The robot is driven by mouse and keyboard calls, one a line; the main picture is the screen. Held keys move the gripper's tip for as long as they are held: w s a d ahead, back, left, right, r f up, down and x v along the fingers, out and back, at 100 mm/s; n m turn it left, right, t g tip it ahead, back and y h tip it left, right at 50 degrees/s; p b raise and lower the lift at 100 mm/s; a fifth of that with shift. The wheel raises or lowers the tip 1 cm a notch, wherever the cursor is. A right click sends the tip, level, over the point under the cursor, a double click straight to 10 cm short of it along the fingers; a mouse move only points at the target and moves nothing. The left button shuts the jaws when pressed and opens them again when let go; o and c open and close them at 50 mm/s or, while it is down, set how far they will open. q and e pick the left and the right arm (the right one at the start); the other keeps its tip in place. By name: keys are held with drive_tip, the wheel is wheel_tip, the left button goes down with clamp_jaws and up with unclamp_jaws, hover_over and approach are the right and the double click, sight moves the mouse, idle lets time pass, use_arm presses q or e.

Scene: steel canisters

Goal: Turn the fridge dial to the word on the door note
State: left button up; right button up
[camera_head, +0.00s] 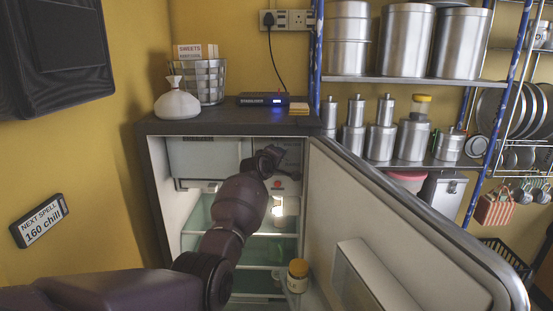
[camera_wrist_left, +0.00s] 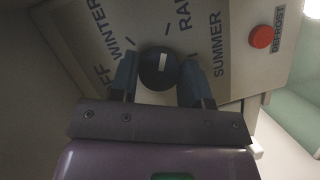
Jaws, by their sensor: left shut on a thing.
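The fridge dial (camera_wrist_left: 158,72) is a dark round knob on a pale panel, seen in the left wrist view. OFF, WINTER, RAI… and SUMMER are printed around it. My left gripper (camera_wrist_left: 160,84) is shut on the dial, one finger on each side. In the head view my left gripper (camera_head: 270,158) reaches into the open fridge and hides the dial. A note (camera_head: 40,222) at the left reads "NEXT SPELL 160 chill"; it appears to be on the yellow wall.
A red DEFROST button (camera_wrist_left: 261,37) sits right of the dial. The fridge door (camera_head: 385,220) stands open at the right. A jar (camera_head: 298,275) stands low near the door. A basket (camera_head: 207,80), a white bag (camera_head: 177,102) and a router (camera_head: 262,99) are on top.

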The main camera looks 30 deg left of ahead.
use_arm(q)
drive_tip(key=m+g+y, duration=0.1)
drive_tip(key=m, duration=0.2)
drive_tip(key=m+g+y, duration=0.1)
drive_tip(key=m+y, duration=0.1)
drive_tip(key=m, duration=0.1)
drive_tip(key=m+g+y, duration=0.1)
drive_tip(key=m+g, duration=0.1)
drive_tip(key=m, duration=0.1)
drive_tip(key=shift+d, duration=0.15)
idle(0.4)
idle(0.5)
drive_tip(key=o, duration=0.9)
drive_tip(key=shift+r, duration=0.1)
drive_tip(key=shift+b+v, duration=0.75)
drive_tip(key=shift+v, duration=4.6)
drive_tip(key=shift+d, duration=0.15)
